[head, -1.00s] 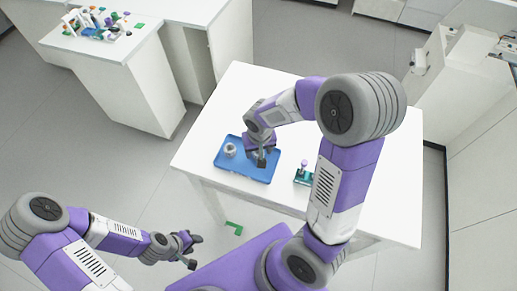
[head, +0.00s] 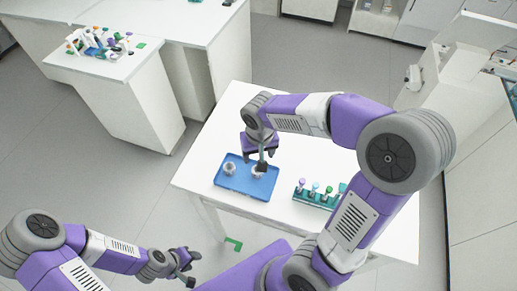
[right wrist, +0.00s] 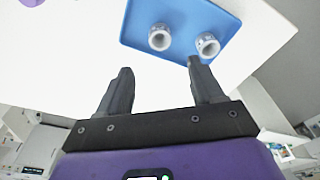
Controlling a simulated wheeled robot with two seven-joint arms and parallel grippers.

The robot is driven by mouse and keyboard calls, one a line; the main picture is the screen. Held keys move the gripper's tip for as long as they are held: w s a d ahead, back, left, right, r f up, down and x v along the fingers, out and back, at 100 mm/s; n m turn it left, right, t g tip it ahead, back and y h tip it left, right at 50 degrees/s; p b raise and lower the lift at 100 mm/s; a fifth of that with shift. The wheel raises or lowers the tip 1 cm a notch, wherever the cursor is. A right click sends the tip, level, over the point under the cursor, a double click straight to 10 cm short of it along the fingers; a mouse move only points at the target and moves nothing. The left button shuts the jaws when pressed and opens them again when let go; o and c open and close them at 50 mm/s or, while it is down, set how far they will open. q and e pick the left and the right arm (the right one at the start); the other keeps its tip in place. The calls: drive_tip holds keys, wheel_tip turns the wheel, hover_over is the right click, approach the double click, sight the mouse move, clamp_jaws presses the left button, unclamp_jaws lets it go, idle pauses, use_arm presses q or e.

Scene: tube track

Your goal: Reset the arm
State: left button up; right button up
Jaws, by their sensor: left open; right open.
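My right gripper (head: 261,160) is above the white table (head: 225,120), by the back right of the blue tray (head: 238,184). Its two fingers are apart with nothing between them in the right wrist view (right wrist: 160,68). Two grey-white round pieces with hollow tops stand on the tray, one at left (head: 230,168) and one at right (head: 256,172), the latter partly behind a finger in the head view. Both show in the right wrist view, apart from the fingers. My left gripper (head: 192,268) is open and empty, low beside the table's front left.
A green rack (head: 315,197) with several coloured-cap tubes stands right of the tray, partly behind my right arm. A side counter (head: 110,67) at upper left holds racks and small items. A green bracket-shaped piece (head: 234,244) lies on the floor. The table's back left is clear.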

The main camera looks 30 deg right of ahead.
drive_tip(key=shift+s+r, duration=0.1)
drive_tip(key=shift+r, duration=0.5)
